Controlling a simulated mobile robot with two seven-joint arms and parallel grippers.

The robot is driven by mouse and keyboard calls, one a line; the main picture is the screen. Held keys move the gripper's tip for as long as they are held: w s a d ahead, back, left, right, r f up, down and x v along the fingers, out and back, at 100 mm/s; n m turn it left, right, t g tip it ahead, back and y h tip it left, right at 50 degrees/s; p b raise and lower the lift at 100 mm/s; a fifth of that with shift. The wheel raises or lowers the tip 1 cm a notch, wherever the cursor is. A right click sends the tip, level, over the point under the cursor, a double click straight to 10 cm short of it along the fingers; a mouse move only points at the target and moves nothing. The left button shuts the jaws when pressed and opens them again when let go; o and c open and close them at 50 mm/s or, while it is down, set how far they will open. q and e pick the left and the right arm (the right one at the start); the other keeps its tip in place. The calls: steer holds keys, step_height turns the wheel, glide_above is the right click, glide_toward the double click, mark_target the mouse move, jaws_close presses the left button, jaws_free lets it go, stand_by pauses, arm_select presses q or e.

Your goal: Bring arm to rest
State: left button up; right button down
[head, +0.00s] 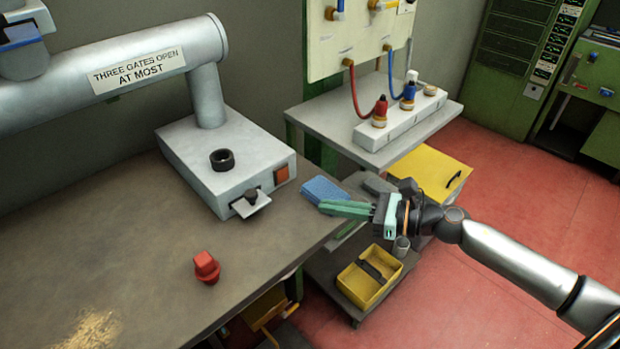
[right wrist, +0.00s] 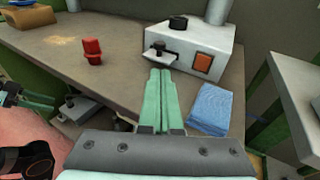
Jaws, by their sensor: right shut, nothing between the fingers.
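My right gripper (head: 324,207) reaches in from the right in the head view. Its green fingers are together and empty, pointing left over the right edge of the workbench (head: 110,235), close to a blue cloth-like pad (head: 322,188). In the right wrist view the shut fingers (right wrist: 160,74) point toward the grey box, with the blue pad (right wrist: 211,108) to their right. What looks like my left gripper (right wrist: 32,100) shows in part at the left edge of the right wrist view; its opening is unclear.
A grey box (head: 205,160) with a dark ring and orange switch stands under a large pipe. A red stopper-like piece (head: 206,267) stands on the bench. Right of it are a shelf (head: 305,118) with a white rack (head: 400,125) and a yellow bin (head: 358,290) lower down.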

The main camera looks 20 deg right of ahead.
steer(key=s+f+m+t+h+p, duration=0.1)
steer(key=f+m+h, duration=0.1)
steer(key=m, duration=0.6)
steer(key=s+f+m+t+h+p, duration=0.1)
steer(key=f+m, duration=0.3)
steer(key=m, duration=0.5)
steer(key=s+f+m+t+h+p, duration=0.2)
steer(key=f+m+h, duration=0.1)
steer(key=m, duration=0.6)
steer(key=shift+s+a+h, duration=0.15)
steer(key=shift+s+h, duration=0.1)
steer(key=shift+h, duration=0.35)
steer(key=s+a+f+m+g+h+p, duration=0.1)
steer(key=s+a+f+m+g, duration=0.1)
steer(key=s+f+m, duration=0.3)
steer(key=s+a+f+m+g+h+p, duration=0.1)
steer(key=s+a+f+m+g, duration=0.2)
steer(key=m, duration=0.9)
steer(key=s+f+g, duration=0.1)
steer(key=s+f, duration=0.2)
steer(key=s, duration=0.2)
steer(key=shift+a+f, duration=0.15)
steer(key=shift+a, duration=0.2)
